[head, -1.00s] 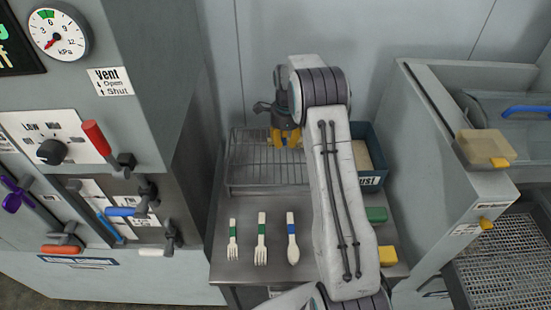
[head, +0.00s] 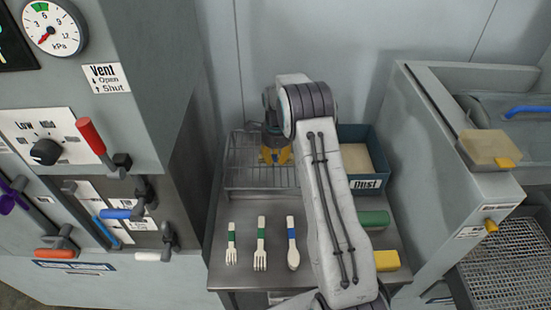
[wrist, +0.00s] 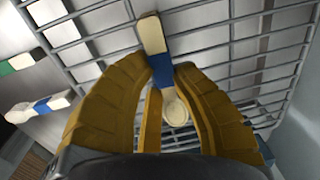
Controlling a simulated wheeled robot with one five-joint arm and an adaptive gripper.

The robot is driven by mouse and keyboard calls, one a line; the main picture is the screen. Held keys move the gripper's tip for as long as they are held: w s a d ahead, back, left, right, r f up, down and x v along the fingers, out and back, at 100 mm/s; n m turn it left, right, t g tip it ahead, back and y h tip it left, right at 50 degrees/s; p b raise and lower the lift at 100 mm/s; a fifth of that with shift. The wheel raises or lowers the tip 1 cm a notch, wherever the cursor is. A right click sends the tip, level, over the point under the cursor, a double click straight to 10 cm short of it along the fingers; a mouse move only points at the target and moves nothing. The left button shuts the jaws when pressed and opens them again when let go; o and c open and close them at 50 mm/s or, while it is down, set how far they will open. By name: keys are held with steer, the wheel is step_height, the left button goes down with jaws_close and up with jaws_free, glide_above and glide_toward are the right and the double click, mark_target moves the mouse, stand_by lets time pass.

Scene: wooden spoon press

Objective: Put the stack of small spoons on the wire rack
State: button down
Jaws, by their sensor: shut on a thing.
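My gripper (head: 275,155) is over the wire rack (head: 243,177), with its yellow fingers low near the bars in the head view. In the wrist view my gripper (wrist: 166,75) is shut on the stack of small spoons (wrist: 152,34), pale wood with a blue band. The handle end points up in that picture and the round bowl shows between the fingers. The rack's bars (wrist: 230,48) lie behind the spoons; I cannot tell whether the spoons touch them. The head view does not show the spoons clearly, and my arm covers part of the rack.
Two green-banded forks (head: 260,245) and a blue-banded spoon (head: 292,245) lie on the metal table (head: 240,275) in front of the rack. A blue dust bin (head: 367,183), a green block (head: 374,219) and a yellow block (head: 386,260) are at right. A lever panel stands left.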

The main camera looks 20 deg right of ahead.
steer(key=c, duration=1.2)
jaws_free()
